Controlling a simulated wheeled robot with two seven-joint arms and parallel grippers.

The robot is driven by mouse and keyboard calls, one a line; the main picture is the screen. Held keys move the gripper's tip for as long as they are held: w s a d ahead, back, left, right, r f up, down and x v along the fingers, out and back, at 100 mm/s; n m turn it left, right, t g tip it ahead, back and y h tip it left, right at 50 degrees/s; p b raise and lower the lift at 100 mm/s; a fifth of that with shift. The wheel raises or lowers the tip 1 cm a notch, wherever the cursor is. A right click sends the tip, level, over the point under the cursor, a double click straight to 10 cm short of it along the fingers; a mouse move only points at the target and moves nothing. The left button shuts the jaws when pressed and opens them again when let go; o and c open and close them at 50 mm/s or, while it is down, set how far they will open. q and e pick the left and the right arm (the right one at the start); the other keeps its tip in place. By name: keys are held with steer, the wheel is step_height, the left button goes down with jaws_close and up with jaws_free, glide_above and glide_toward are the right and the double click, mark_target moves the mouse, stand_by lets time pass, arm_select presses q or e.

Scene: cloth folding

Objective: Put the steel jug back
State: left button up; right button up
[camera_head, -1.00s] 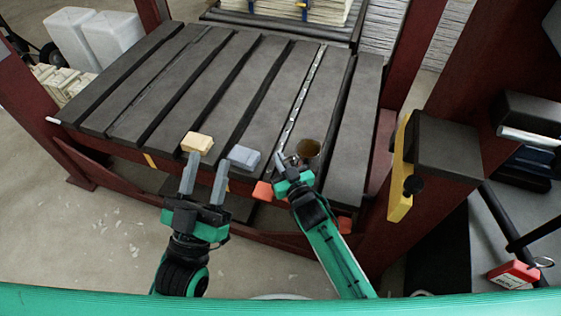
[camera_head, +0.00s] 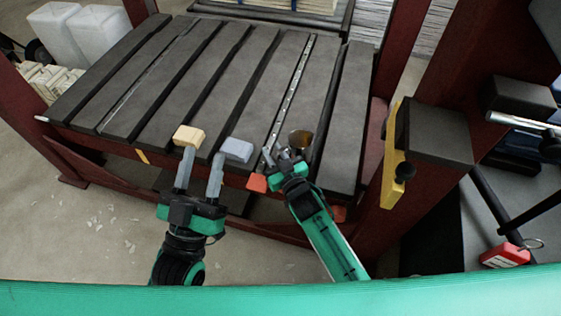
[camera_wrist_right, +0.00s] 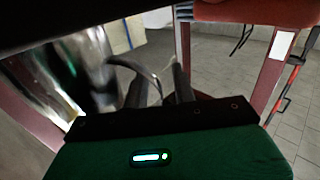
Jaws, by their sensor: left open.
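The steel jug (camera_head: 300,139) is near the front edge of the slatted table, right of the metal strip. I see into its brownish mouth. In the right wrist view the shiny jug (camera_wrist_right: 85,75) fills the left side, and its curved handle (camera_wrist_right: 140,68) reaches the dark fingers. My right gripper (camera_head: 283,157) is at the jug's near side; in the wrist view its fingers (camera_wrist_right: 160,90) are close together at the handle, apparently gripping it. Whether the jug's base touches the table is hidden. My left gripper (camera_head: 200,167) is open and empty, before the table's front edge.
A yellow block (camera_head: 188,136) and a grey-blue block (camera_head: 236,150) sit at the front edge of the slatted table (camera_head: 190,85), near my left fingertips. An orange block (camera_head: 257,183) is below my right gripper. A red post with a yellow plate (camera_head: 392,165) stands right. The table's middle is clear.

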steer(key=p+v, duration=0.2)
steer(key=v, duration=0.1)
steer(key=shift+s+d+r, duration=0.1)
steer(key=shift+s+d, duration=0.05)
steer(key=shift+s, duration=0.2)
steer(key=p+v, duration=0.1)
steer(key=v, duration=0.2)
steer(key=shift+d, duration=0.1)
arm_select(q)
steer(key=s+d+f+g, duration=0.2)
steer(key=f+g, duration=0.3)
steer(key=f, duration=0.3)
steer(key=s+d+f+g, duration=0.2)
steer(key=f+g, duration=0.3)
steer(key=f, duration=0.2)
steer(key=shift+s+d+f+y, duration=0.15)
steer(key=shift+s+f+y, duration=0.05)
steer(key=shift+f+y, duration=0.2)
arm_select(e)
steer(key=shift+s, duration=0.2)
arm_select(q)
steer(key=shift+s, duration=0.1)
arm_select(e)
steer(key=shift+s, duration=0.1)
